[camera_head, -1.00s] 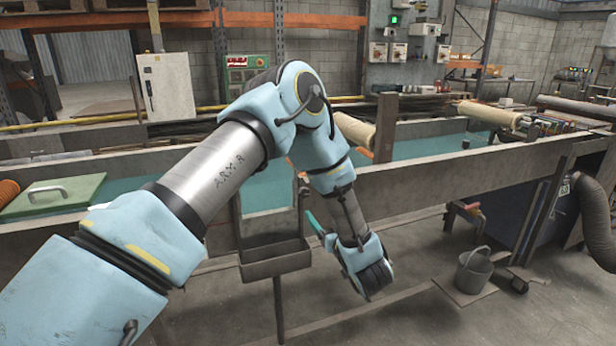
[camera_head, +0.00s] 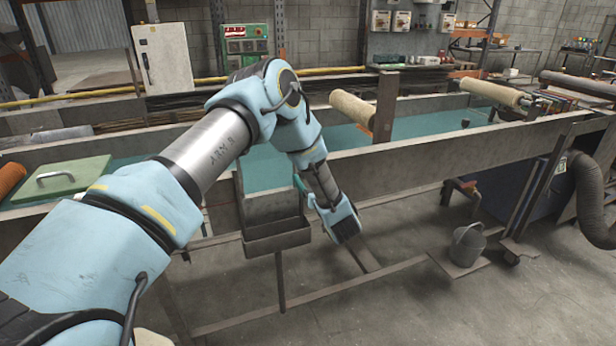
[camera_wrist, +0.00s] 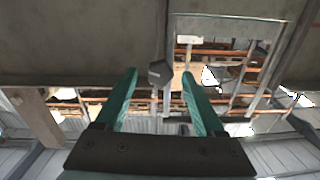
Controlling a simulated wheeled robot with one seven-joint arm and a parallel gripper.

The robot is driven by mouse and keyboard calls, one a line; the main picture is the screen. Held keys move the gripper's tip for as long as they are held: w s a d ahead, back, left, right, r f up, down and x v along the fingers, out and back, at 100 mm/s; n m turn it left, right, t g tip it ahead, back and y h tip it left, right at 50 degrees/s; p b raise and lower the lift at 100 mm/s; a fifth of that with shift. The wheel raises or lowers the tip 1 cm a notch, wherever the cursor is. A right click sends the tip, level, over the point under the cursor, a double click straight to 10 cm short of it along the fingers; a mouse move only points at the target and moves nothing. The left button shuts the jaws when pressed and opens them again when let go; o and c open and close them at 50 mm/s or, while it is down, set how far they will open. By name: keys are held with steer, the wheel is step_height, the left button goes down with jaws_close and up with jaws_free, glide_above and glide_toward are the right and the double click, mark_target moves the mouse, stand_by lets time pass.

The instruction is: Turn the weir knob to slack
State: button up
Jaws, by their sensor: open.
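A dark, many-sided knob (camera_wrist: 160,73) on a pale stem, which looks like the weir knob, shows in the wrist view between my fingertips. I cannot see it in the head view. My gripper (camera_wrist: 159,80) is open, with one green finger on each side of the knob; no contact shows. In the head view my gripper (camera_head: 300,184) is low beside the right side of the grey weir box (camera_head: 277,237) on the tank's front wall. Only a bit of green finger shows there. I cannot read any mark on the knob.
The long tank (camera_head: 440,165) of green water runs across behind my arm. A green lid (camera_head: 62,178) with a handle lies at left. Rails and a leg run below the box.

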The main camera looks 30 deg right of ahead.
steer(key=shift+w, duration=0.15)
jaws_close()
stand_by(0.5)
